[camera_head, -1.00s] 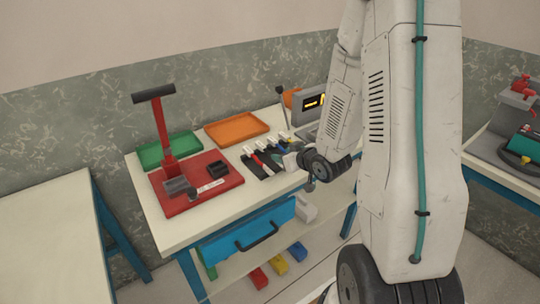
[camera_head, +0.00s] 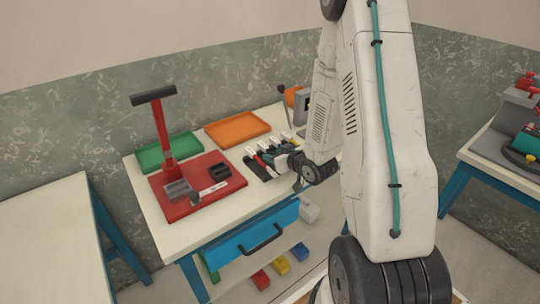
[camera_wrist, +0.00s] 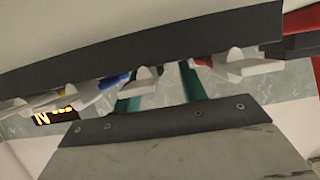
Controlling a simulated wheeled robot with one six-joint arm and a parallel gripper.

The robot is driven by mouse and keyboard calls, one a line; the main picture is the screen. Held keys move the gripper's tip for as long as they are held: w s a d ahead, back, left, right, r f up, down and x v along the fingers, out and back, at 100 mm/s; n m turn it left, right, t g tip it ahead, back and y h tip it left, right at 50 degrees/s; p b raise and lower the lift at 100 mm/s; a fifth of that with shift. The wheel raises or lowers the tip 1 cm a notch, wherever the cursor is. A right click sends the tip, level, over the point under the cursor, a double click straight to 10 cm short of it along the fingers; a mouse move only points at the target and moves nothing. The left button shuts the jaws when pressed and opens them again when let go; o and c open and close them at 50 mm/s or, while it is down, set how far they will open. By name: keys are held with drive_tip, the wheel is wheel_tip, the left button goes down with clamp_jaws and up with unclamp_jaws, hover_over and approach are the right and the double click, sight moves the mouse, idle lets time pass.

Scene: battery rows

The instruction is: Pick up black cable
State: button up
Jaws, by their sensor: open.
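Several cables with white ends (camera_head: 249,150) lie in a row on a black mat (camera_head: 262,174) on the workbench. Red and green parts show among them; I cannot surely tell which one is the black cable. My gripper (camera_head: 287,162) is low over the right side of the row and hides part of it. In the wrist view, my open gripper (camera_wrist: 160,92) has its two dark-edged jaws above and below a gap. White cable ends (camera_wrist: 145,80) show in and beyond that gap, with blue, green and red parts beside them. I cannot tell whether the jaws touch any.
A red base (camera_head: 225,188) with an upright lever press stands left of the row. Green (camera_head: 170,150) and orange (camera_head: 237,129) trays lie behind. A grey display box (camera_head: 301,107) is at the back right. A blue drawer (camera_head: 250,236) is below the bench top.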

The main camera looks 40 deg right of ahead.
drive_tip(key=shift+d, duration=0.1)
clamp_jaws()
